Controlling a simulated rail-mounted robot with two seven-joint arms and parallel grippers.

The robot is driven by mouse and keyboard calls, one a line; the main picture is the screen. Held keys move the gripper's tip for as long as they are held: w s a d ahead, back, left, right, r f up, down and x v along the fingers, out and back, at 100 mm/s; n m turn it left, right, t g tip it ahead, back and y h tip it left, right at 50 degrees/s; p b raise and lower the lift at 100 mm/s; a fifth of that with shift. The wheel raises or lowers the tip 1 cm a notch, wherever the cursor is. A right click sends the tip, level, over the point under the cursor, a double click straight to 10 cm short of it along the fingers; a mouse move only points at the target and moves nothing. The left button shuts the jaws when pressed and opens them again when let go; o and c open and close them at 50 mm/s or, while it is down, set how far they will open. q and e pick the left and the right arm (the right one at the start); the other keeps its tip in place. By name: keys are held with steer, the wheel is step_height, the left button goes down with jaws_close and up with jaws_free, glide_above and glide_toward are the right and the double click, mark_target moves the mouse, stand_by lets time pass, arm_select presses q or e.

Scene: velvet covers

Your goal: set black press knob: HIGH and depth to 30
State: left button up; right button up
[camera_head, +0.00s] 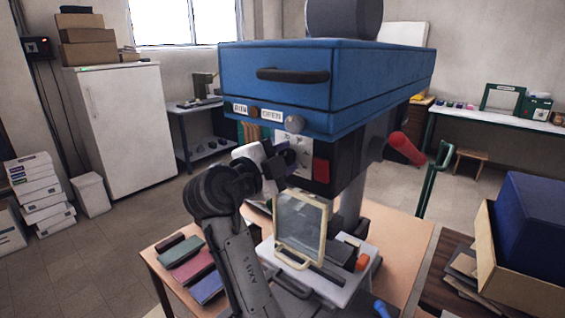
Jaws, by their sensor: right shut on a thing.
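The blue press (275,80) stands on the wooden table, with a black handle on its upper front. Below its blue head is a white dial plate (300,143) on the dark front. My right gripper (287,158) is at this plate, shut on a small dark knob there, which I take to be the black press knob. The fingers and wrist hide most of the knob, and its setting cannot be read. I cannot make out a depth reading. My left gripper is out of view.
A brown knob (253,112) and a grey knob (295,123) sit above. A red block (321,171) is right of the plate. A clear framed guard (299,228) stands below. A red-handled lever (406,148) sticks out right. Coloured pieces (187,261) lie front left.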

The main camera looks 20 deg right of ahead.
steer(key=shift+r+m, duration=0.15)
steer(key=shift+m, duration=0.15)
stand_by(0.4)
steer(key=o, duration=0.9)
steer(key=shift+p+v, duration=0.95)
steer(key=shift+v, duration=6)
steer(key=shift+s, duration=0.1)
